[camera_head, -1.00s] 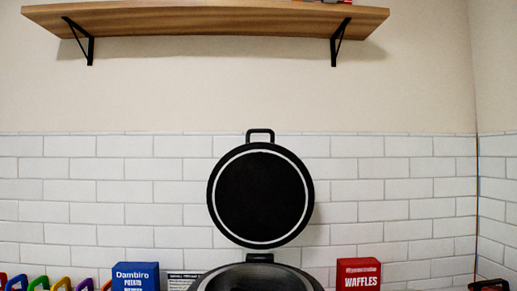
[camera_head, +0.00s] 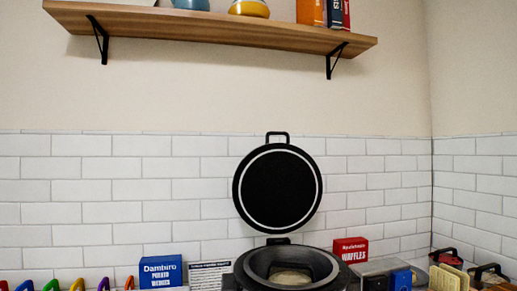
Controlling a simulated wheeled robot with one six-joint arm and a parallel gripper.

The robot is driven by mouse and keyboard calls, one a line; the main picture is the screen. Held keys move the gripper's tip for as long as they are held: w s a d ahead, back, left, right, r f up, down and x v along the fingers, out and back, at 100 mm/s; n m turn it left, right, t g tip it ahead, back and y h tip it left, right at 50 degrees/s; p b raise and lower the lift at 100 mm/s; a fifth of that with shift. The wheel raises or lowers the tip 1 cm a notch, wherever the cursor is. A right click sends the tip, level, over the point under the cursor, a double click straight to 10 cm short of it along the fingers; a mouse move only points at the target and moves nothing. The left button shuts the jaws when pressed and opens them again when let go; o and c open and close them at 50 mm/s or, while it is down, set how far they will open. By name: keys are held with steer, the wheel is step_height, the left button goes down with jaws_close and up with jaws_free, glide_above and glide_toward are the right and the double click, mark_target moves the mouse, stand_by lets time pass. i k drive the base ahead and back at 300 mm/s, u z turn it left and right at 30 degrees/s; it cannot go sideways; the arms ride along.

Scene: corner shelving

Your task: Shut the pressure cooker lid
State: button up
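The pressure cooker (camera_head: 333,267) stands at the bottom centre, a black pot with its mouth open and something pale inside. Its round black lid (camera_head: 277,189) stands upright behind the pot, raised on the hinge (camera_head: 278,241), with a light ring on its inner face and a loop handle (camera_head: 277,136) at the top. The lower part of the pot is cut off by the frame edge. My gripper is not in view.
A red waffles box (camera_head: 351,250), a grey and blue item (camera_head: 385,274) and dark-handled items (camera_head: 487,274) are to the right. A wooden shelf (camera_head: 220,31) hangs above.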

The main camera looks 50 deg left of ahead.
mark_target(277, 187)
steer(key=u, duration=1.75)
steer(key=i, duration=0.5)
steer(key=u, duration=0.55)
steer(key=k, duration=1.25)
steer(key=z, duration=0.35)
steer(key=i, duration=1.6)
steer(key=u, duration=0.3)
